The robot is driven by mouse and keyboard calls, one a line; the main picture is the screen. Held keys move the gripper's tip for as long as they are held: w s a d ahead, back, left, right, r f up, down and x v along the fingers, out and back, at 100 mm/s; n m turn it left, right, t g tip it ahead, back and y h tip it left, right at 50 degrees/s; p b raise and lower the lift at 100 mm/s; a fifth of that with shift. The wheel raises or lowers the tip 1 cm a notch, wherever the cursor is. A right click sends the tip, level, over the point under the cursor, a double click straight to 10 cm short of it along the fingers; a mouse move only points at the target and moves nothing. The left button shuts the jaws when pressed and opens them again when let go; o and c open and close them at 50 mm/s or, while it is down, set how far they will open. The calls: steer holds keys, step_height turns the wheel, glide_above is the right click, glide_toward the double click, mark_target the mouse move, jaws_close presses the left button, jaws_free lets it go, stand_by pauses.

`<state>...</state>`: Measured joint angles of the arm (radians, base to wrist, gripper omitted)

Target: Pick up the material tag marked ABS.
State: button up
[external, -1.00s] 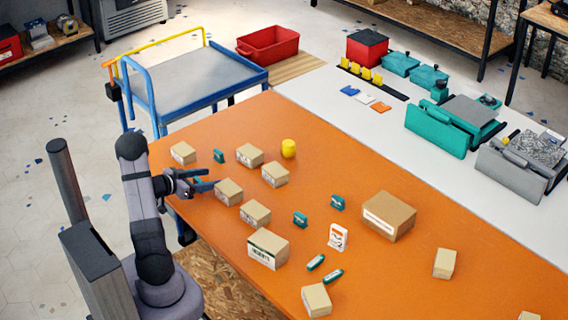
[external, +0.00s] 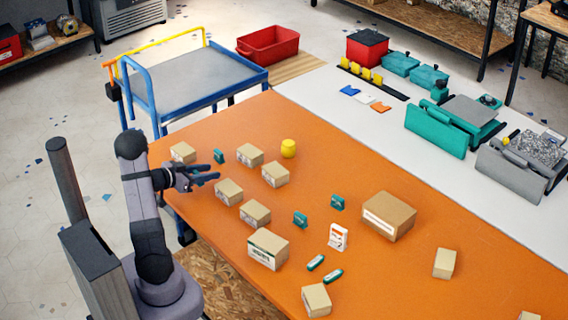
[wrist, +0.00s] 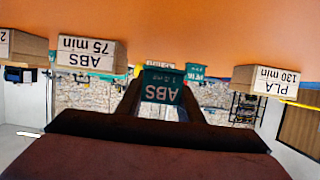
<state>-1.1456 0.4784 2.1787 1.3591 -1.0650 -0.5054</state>
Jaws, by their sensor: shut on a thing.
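My gripper (external: 211,173) is over the left end of the orange table, beside several small cartons. In the wrist view, my gripper (wrist: 158,97) is shut on the teal tag marked ABS (wrist: 162,86), whose lettering appears upside down between the fingers. In the external view I cannot make out the held tag, as the fingers hide it. Another teal tag (external: 218,156) stands on the table just beyond the fingers. Two more teal tags stand farther right, one (external: 300,220) near a carton and one (external: 337,202) near a white orange-marked card (external: 338,237).
The wrist view shows a carton marked ABS 75 min (wrist: 90,54) and one marked PLA 130 min (wrist: 266,80). A carton (external: 229,192) lies close to my gripper. A yellow cylinder (external: 288,148) stands beyond. The orange table (external: 390,275) has free room at front right.

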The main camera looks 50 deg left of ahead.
step_height(320, 180, up, 7)
steer(key=p, duration=0.1)
steer(key=shift+r, duration=0.15)
